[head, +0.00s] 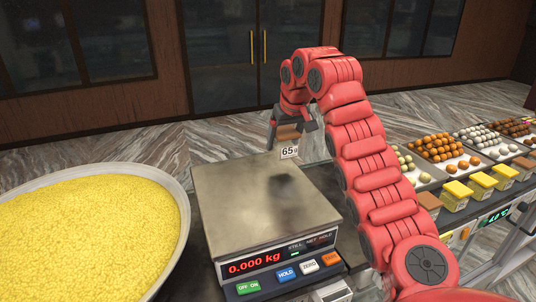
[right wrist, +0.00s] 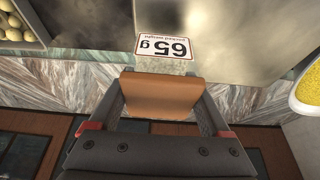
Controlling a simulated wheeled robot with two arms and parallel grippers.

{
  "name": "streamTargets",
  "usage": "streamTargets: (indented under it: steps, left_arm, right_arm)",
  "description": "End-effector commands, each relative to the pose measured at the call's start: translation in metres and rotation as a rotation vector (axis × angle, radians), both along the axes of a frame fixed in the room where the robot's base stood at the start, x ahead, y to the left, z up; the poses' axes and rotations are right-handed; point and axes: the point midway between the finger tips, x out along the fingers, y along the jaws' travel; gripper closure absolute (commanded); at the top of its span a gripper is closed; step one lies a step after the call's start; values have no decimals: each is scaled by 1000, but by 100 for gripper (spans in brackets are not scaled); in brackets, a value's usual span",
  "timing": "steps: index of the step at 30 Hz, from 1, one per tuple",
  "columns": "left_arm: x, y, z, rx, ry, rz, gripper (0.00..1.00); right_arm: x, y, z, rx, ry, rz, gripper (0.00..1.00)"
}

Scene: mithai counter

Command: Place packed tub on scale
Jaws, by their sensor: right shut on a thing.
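My right gripper (head: 291,128) is shut on the packed tub (head: 287,134), a small tub with a brown top and a white "65 g" label. The tub hangs over the far part of the scale (head: 240,213), apart from its plate, and a dark shadow lies on the plate below. The scale's red display reads 0.000 kg. In the right wrist view the tub's brown part (right wrist: 163,97) sits between the two fingers (right wrist: 165,115), and its label reads "65 g packed weight". The scale's metal plate (right wrist: 225,25) is behind it. My left gripper is not in view.
A wide bowl of yellow grains (head: 85,225) stands left of the scale. Trays of round sweets (head: 440,148) and several yellow-lidded tubs (head: 480,183) stand at the right, beyond my right arm. The scale's plate is bare.

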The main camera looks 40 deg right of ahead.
Motion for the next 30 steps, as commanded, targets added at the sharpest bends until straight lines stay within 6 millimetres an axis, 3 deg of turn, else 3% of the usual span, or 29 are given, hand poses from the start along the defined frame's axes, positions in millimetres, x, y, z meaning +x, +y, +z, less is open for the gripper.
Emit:
streamTargets:
  steps: [3, 9, 17, 30]
  left_arm:
    - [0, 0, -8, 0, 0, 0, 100]
    - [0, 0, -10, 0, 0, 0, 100]
    - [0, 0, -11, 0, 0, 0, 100]
    - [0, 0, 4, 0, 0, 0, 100]
  right_arm:
    - [17, 12, -4, 1, -1, 6, 74]
    - [33, 19, -4, 0, -1, 1, 74]
    - [39, 22, -6, 1, 2, -2, 74]
    - [39, 22, -39, 2, 2, -1, 74]
